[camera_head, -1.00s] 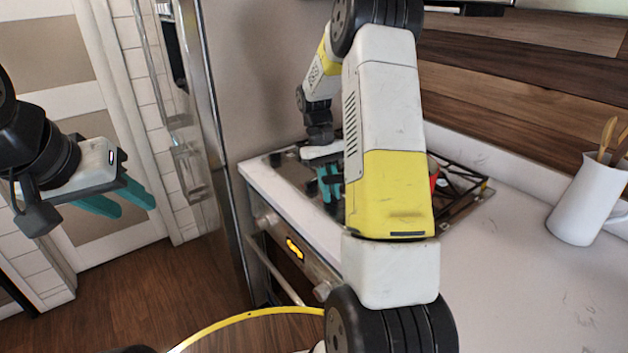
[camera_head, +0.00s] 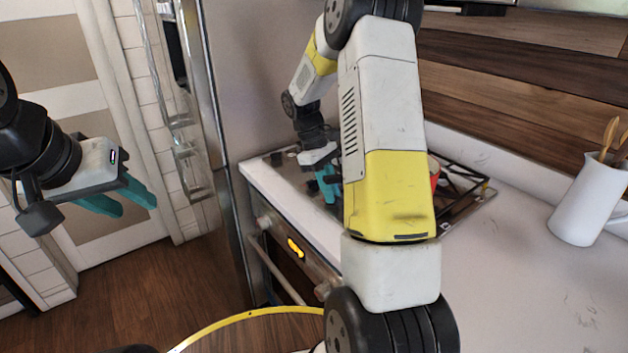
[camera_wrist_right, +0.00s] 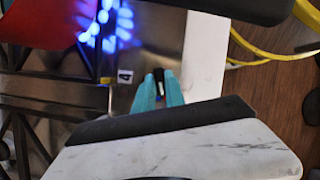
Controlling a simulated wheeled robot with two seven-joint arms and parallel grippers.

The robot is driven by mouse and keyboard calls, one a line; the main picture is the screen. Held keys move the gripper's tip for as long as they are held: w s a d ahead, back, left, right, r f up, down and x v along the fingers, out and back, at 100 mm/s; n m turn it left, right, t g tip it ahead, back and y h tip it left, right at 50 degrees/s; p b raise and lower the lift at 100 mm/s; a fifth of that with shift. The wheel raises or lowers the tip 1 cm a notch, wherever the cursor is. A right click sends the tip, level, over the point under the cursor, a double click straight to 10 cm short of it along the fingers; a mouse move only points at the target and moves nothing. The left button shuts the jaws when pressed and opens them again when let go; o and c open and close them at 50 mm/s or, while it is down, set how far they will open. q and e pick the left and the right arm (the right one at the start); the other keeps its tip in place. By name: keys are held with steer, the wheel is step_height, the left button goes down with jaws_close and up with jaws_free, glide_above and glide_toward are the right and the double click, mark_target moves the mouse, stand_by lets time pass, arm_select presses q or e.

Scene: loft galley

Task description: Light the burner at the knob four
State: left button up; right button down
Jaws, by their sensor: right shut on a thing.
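The stovetop (camera_head: 285,170) is set in the white counter, mostly hidden behind my right arm. My right gripper (camera_head: 328,188) is over it in the head view, fingers pointing down. In the right wrist view my right gripper (camera_wrist_right: 158,92) is shut on a small dark knob (camera_wrist_right: 158,77), with a fingertip on either side. A white label (camera_wrist_right: 125,76) reading 4 is just left of the knob. Blue flames (camera_wrist_right: 108,28) burn at the upper left, next to a red thing (camera_wrist_right: 48,20). My left gripper (camera_head: 122,200) is open and empty at the left, away from the stove.
A white pitcher (camera_head: 585,205) with wooden utensils stands on the counter at the right. A red object (camera_head: 434,178) shows partly behind my right arm, near a black grate (camera_head: 462,185). The oven front (camera_head: 290,245) is below the counter edge. A fridge (camera_head: 205,100) stands left.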

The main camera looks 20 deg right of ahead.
steer(key=c, duration=1.4)
jaws_free()
steer(key=v, duration=0.8)
steer(key=shift+f, duration=0.1)
